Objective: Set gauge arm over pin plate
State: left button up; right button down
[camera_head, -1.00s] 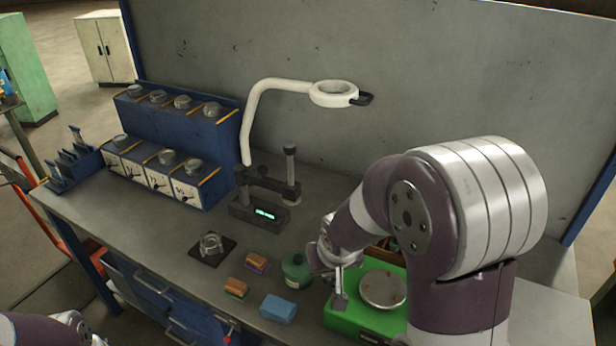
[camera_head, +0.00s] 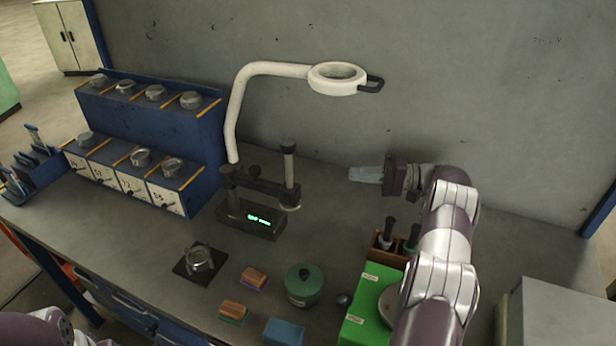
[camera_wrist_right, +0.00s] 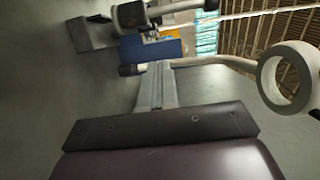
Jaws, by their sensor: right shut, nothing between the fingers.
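The gauge is a dark stand with a lit green readout box (camera_head: 252,219), a black horizontal gauge arm (camera_head: 262,186) and an upright post (camera_head: 289,168) at its right end. The gauge also shows at the upper left in the right wrist view (camera_wrist_right: 92,34). A dark square plate (camera_head: 182,268), possibly the pin plate, lies in front of the gauge, with a round metallic piece on it. My right gripper (camera_head: 352,173) is shut and empty, apart from the gauge and to its right, pointing left. Its fingers (camera_wrist_right: 158,68) show in the wrist view. My left gripper is out of view.
A white ring magnifier lamp (camera_head: 337,78) overhangs the gauge; its ring is close in the wrist view (camera_wrist_right: 289,77). A blue rack (camera_head: 195,187) stands left. A green jar (camera_head: 304,284), small blocks, a brown holder (camera_head: 376,250) and a green scale (camera_head: 364,312) stand in front.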

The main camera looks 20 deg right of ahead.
jog(key=s+a+p+x, duration=0.1)
jog(key=p+x, duration=0.5)
jog(key=x, duration=0.7)
jog(key=shift+s+p, duration=0.4)
jog(key=shift+s, duration=0.3)
jog(key=shift+a, duration=0.1)
